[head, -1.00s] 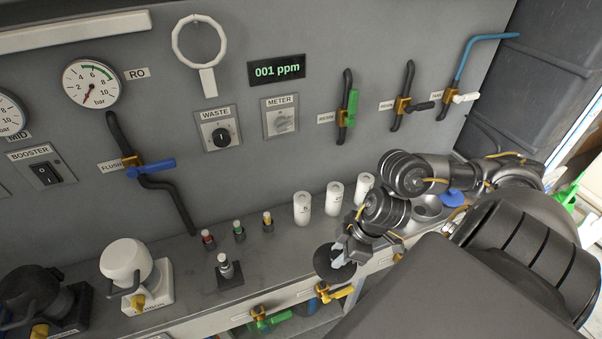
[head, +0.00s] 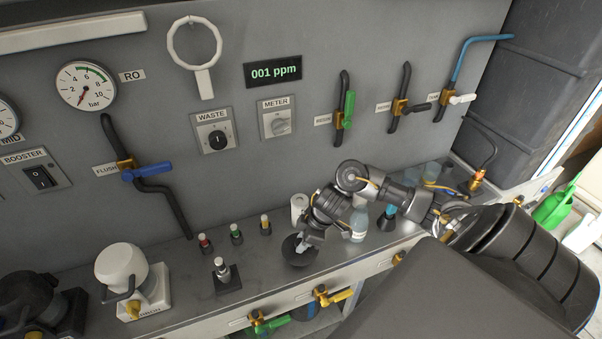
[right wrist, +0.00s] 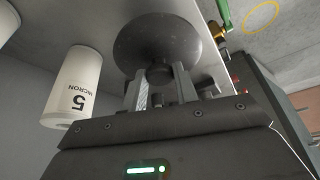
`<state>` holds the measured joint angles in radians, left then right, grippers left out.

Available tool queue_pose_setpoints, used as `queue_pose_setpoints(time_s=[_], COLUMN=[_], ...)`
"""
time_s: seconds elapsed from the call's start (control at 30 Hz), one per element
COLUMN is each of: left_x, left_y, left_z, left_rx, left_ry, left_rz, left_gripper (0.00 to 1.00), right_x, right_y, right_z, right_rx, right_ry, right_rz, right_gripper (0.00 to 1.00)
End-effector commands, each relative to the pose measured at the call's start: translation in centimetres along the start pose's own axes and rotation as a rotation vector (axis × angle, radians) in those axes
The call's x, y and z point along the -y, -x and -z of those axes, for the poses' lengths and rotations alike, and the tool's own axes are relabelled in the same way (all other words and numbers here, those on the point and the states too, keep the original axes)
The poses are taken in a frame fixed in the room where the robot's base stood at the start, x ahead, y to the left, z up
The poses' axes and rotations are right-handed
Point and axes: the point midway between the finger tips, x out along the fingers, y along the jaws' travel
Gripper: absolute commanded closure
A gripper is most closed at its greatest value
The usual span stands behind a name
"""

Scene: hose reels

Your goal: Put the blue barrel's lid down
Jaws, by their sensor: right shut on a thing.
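A dark round lid (head: 297,256) with a knob is held by my right gripper (head: 305,241) over the front part of the grey bench. The right wrist view shows the lid (right wrist: 160,45) with its knob between the two fingers of the gripper (right wrist: 160,85). I cannot tell whether the lid touches the bench top. A blue thing (head: 306,311) shows partly under the bench; I cannot tell whether it is the blue barrel. My left gripper is not in view.
A white cartridge (head: 298,209) stands behind the lid, and a clear bottle (head: 358,224) stands right of it. Small vials with coloured caps (head: 236,234) stand to the left. A yellow-handled valve (head: 333,296) sticks out from the bench front.

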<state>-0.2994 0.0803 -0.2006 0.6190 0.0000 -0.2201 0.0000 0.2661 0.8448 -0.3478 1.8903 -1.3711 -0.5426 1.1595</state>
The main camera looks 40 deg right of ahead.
Motion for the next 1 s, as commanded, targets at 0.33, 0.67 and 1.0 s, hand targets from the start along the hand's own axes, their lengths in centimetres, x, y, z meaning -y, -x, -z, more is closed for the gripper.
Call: queue_pose_setpoints(time_s=[0.33, 0.67, 1.0], left_x=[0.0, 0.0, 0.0], left_y=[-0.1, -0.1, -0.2], left_z=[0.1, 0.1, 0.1], left_rx=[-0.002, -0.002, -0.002], left_ry=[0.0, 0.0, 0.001], left_rz=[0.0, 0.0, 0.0], left_gripper=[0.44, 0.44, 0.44], right_x=[-0.3, -0.5, -0.4], right_y=[-2.5, -3.7, -3.9], right_z=[-0.6, -1.0, -1.1], right_rx=[0.002, 0.0, 0.0], right_ry=[-0.003, 0.001, 0.0], right_rz=[0.004, 0.0, 0.0], right_gripper=[0.93, 0.93, 0.52])
